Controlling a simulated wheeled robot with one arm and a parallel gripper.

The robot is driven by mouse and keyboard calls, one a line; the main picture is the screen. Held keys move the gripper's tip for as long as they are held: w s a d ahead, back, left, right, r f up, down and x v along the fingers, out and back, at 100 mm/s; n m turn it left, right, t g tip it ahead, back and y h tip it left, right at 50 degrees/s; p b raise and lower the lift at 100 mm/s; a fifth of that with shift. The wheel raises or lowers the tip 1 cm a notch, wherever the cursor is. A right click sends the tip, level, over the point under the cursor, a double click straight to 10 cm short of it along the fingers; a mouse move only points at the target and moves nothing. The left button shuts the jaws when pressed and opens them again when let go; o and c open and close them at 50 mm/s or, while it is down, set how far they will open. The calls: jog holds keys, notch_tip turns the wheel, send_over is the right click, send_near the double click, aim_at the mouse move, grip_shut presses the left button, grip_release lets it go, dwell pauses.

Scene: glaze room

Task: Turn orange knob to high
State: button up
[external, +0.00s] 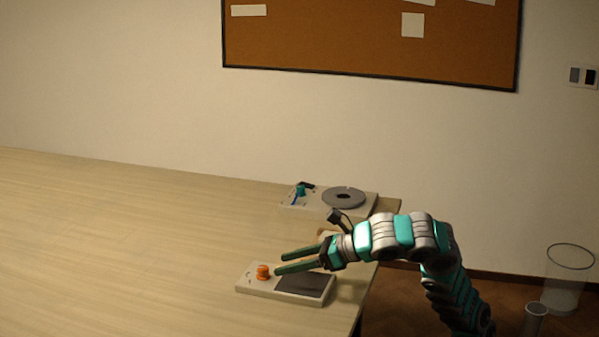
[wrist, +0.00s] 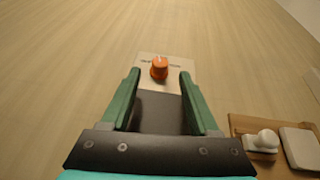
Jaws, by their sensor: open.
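The orange knob (external: 263,272) stands upright on the left end of a pale panel box (external: 258,289) with a dark plate (external: 306,284) on its right part. In the wrist view the orange knob (wrist: 159,67) is just beyond and between my fingertips, with dark lettering on the panel beside it, too small to read. My gripper (external: 279,262) is open and empty, its two green fingers pointing at the knob from the right. In the wrist view my gripper (wrist: 160,72) straddles the line to the knob, and no contact with it shows. The knob's pointer setting is not readable.
Behind stands another pale box (external: 325,207) with a teal knob (external: 300,191) and a grey disc (external: 344,197). In the wrist view a wooden board (wrist: 243,125) with a white knobbed piece (wrist: 263,141) lies at right. The table's left is clear.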

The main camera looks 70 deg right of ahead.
aim_at(266, 268)
jog(key=shift+p+x, duration=0.35)
jog(key=shift+x, duration=2.2)
jog(key=shift+c, duration=0.3)
grip_shut()
